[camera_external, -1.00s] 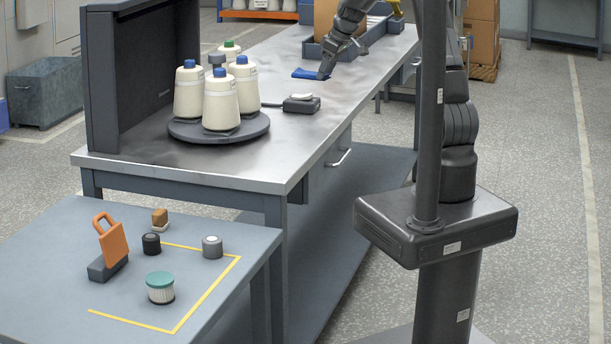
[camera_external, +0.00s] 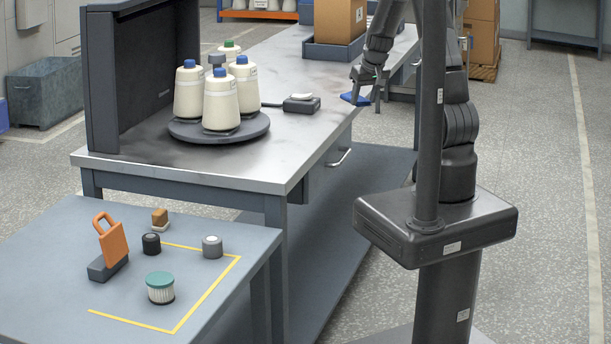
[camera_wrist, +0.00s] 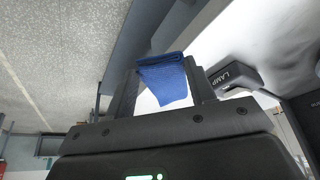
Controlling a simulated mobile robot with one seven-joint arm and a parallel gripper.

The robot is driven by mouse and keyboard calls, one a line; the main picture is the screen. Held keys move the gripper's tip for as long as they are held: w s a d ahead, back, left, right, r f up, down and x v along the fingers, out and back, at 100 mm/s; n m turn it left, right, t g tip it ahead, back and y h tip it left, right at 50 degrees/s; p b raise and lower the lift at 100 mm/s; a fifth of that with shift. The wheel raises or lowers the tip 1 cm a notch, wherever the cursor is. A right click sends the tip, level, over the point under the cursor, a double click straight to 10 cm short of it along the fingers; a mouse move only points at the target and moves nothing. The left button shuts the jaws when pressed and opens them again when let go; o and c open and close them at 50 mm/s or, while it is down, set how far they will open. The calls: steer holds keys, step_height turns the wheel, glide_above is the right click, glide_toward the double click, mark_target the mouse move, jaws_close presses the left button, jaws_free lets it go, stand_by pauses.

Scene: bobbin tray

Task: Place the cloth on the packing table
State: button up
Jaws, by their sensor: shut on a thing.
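The blue folded cloth (camera_external: 353,98) is held in my gripper (camera_external: 366,101) near the right edge of the long metal workbench (camera_external: 245,172). In the wrist view the cloth (camera_wrist: 163,82) is pinched between the two fingers of my gripper (camera_wrist: 164,88). Its blue ribbed surface sticks out past the fingertips. A blue-grey table (camera_external: 50,300) with a yellow tape outline stands at the front left, apart from the gripper. I cannot tell by any label which surface is the packing table.
Bobbins (camera_external: 221,100) stand on a round turntable (camera_external: 185,130) on the workbench. A small dark box (camera_external: 301,105) sits beside it. The taped area's right part is clear.

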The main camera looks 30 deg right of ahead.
step_height(320, 180, up, 24)
steer(key=s+a+n+g+y, duration=0.1)
steer(key=s+a+n+y, duration=0.3)
steer(key=a, duration=1.5)
steer(key=s+a+n+h, duration=0.15)
steer(key=a+n, duration=0.35)
steer(key=a, duration=1.5)
steer(key=n+g+y, duration=0.2)
steer(key=n+g, duration=0.2)
steer(key=n, duration=0.5)
glide_above(185, 274)
steer(key=d, duration=0.2)
steer(key=f, duration=3.4)
steer(key=shift+a+f, duration=0.25)
steer(key=shift+f, duration=0.1)
step_height(185, 274, down, 4)
steer(key=shift+r, duration=0.1)
